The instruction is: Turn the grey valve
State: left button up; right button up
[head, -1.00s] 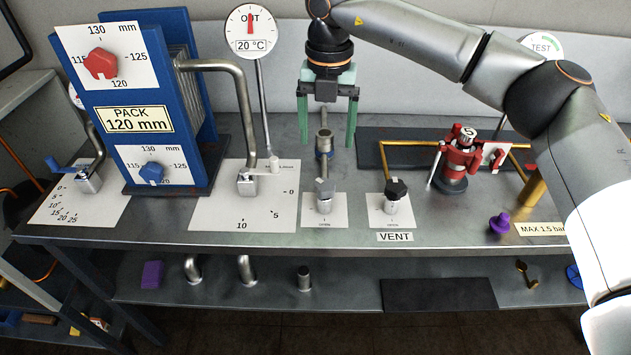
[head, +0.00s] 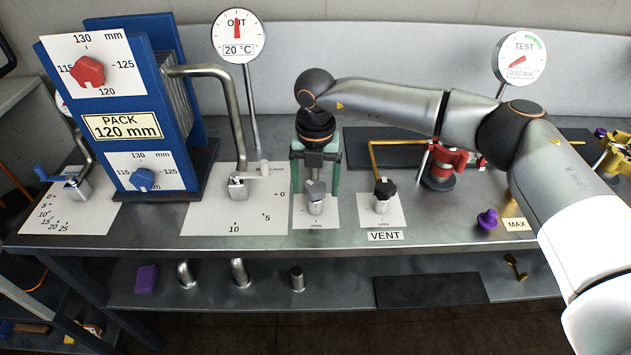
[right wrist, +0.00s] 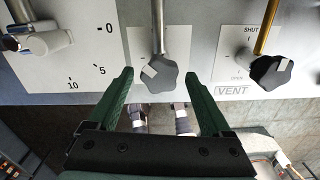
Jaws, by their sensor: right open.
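The grey valve (head: 316,206) stands on a small white card on the bench, left of the black-knobbed vent valve. Its grey knob shows in the right wrist view (right wrist: 160,76), with a pale mark on one side. My right gripper (head: 315,186) is open and points down at the grey valve, with its green fingers to the left and right of the knob. In the right wrist view the gripper (right wrist: 159,74) has the knob between its fingertips, with a gap on each side. I cannot tell exactly how high the tips are. My left gripper is not in view.
The vent valve (head: 382,194) stands close on the right. A bent pipe with a crank handle (head: 250,178) is on the left, beside the blue pack frame (head: 115,120). A red clamp (head: 440,162) and a purple plug (head: 487,219) are farther right.

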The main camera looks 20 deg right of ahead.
grip_shut()
dwell(0.7)
